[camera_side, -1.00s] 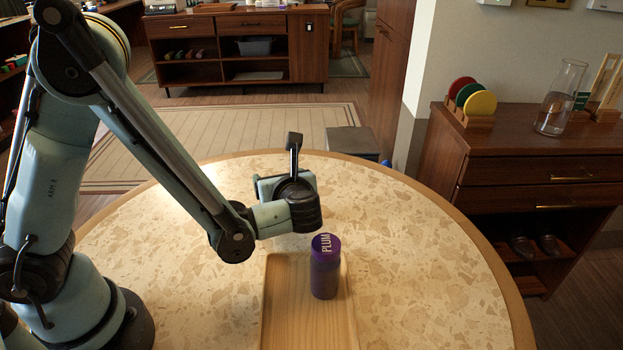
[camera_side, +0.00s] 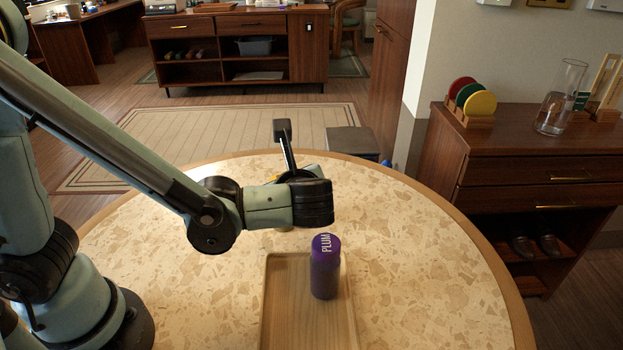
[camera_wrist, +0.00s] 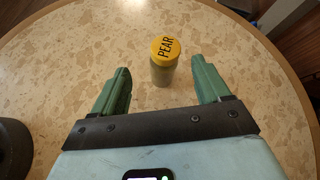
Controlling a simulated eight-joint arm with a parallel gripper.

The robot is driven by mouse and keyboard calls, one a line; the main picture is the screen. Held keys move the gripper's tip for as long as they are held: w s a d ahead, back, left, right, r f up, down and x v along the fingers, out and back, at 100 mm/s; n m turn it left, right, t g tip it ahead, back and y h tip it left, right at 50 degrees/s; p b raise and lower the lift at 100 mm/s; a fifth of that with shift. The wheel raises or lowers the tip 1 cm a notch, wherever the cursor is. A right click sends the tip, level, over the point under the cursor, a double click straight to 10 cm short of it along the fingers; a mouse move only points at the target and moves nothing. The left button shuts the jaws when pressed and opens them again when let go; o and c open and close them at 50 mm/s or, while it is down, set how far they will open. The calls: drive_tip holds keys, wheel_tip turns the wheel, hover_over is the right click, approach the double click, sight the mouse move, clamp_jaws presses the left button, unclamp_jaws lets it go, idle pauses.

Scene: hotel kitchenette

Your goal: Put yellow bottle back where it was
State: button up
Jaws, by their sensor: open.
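The yellow-capped bottle (camera_wrist: 162,72), marked PEAR, stands upright on the table in the wrist view. It is ahead of my gripper (camera_wrist: 161,64), centred between the two green fingers. The fingers are open and spread to either side, with clear gaps to the bottle. In the side view only a sliver of yellow (camera_side: 278,177) shows behind my wrist, which hides most of the bottle and the fingers. A purple bottle (camera_side: 325,270), marked PLUM, stands upright on a wooden tray (camera_side: 282,300), in front of my wrist.
The round speckled table (camera_side: 420,260) has free room to the right of the tray. A brown cabinet (camera_side: 520,170) with coloured discs (camera_side: 472,97) and a glass carafe (camera_side: 560,98) stands at the right. A grey box (camera_side: 352,142) is beyond the table's far edge.

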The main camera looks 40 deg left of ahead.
drive_tip(key=s+a+n+h, duration=0.2)
drive_tip(key=n+h, duration=0.3)
drive_tip(key=n, duration=0.5)
drive_tip(key=s+a+r+n+t+h, duration=0.1)
drive_tip(key=a+n+h, duration=0.3)
drive_tip(key=n, duration=0.7)
drive_tip(key=shift+s+a+r+h, duration=0.2)
drive_tip(key=shift+s+r+h, duration=0.15)
drive_tip(key=shift+s, duration=0.45)
